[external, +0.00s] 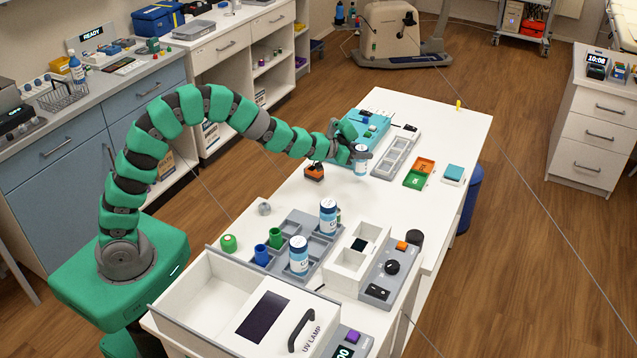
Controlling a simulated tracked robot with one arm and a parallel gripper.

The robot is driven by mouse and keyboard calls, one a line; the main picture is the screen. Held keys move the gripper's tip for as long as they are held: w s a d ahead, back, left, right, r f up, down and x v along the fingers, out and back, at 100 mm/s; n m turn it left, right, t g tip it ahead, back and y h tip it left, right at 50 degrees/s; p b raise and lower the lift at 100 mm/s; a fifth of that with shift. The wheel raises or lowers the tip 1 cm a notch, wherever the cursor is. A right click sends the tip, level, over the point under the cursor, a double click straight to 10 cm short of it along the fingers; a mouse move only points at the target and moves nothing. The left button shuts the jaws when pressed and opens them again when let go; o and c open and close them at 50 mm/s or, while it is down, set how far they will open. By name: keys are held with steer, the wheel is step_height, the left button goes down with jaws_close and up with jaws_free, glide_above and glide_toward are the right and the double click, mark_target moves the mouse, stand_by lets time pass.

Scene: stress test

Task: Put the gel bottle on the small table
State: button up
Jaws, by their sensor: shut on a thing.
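My gripper (354,147), dark and at the end of my green arm, is shut on a small white bottle (361,165) with a blue label. The bottle is upright over the far part of the white work table; I cannot tell whether its base touches the table. The fingers hide its top. No label is readable enough to tell which is gel. A small side stand (345,27) with little bottles is at the back, beside the exercise machine.
The white table (230,198) also holds a teal case (376,128), a grey slotted tray (395,156), orange and green boxes (420,172), and a UV lamp drawer box (205,290). An orange-and-black item (314,172) lies just left of my gripper. The table's far right corner is mostly clear.

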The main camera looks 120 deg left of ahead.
step_height(320, 180, down, 4)
steer(key=shift+r+b, duration=0.25)
steer(key=shift+b, duration=0.1)
steer(key=o, duration=1)
steer(key=shift+o, duration=0.2)
steer(key=shift+s+d+r, duration=0.1)
steer(key=p+v, duration=0.1)
steer(key=v, duration=1.1)
steer(key=shift+p, duration=0.3)
steer(key=shift+r, duration=0.1)
